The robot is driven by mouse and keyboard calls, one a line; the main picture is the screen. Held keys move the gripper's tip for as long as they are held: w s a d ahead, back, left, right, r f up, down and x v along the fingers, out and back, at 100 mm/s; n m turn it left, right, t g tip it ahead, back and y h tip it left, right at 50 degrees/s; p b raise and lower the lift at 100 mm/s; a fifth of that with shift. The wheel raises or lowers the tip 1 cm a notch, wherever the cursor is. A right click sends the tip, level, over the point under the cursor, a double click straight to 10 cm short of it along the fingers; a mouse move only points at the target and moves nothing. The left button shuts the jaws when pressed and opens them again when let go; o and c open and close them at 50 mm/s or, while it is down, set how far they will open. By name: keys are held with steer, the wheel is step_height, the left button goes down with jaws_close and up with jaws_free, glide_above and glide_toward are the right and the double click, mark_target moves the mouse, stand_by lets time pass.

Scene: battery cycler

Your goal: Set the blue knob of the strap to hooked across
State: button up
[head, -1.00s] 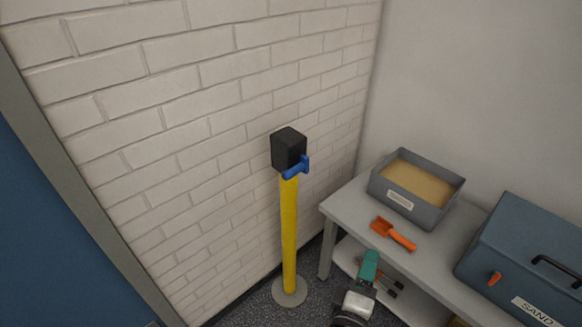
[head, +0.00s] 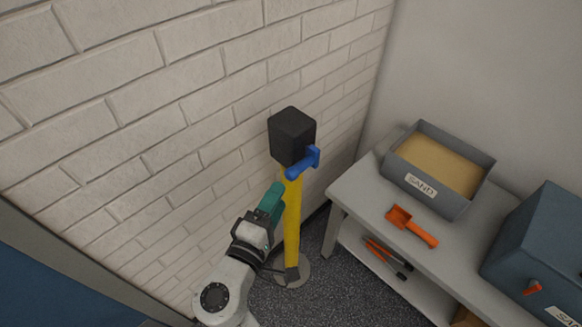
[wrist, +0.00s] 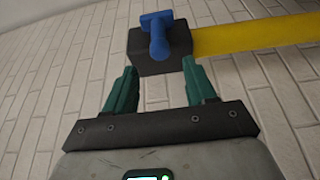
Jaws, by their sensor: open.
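The blue knob (head: 303,163) sticks out from the front of a black box (head: 291,135) on top of a yellow post (head: 292,215). It has a T shape and shows also in the wrist view (wrist: 158,36). My gripper (head: 275,190) is below and to the left of the knob in the head view. In the wrist view its two green fingers (wrist: 155,80) are apart with nothing between them. The knob and black box lie beyond the fingertips there, and the knob looks apart from them. No strap can be made out.
A grey table (head: 365,198) on the right holds a sand tray (head: 455,203), an orange scoop (head: 412,226) and a blue-grey box (head: 545,250). Orange-handled tongs (head: 385,257) lie on its lower shelf. A white brick wall (head: 170,130) stands behind the post.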

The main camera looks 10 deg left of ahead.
mark_target(289, 179)
steer(key=p+x, duration=0.1)
steer(key=x, duration=0.7)
steer(key=shift+w+d, duration=0.15)
steer(key=shift+w, duration=0.05)
steer(key=shift+c, duration=0.2)
jaws_close()
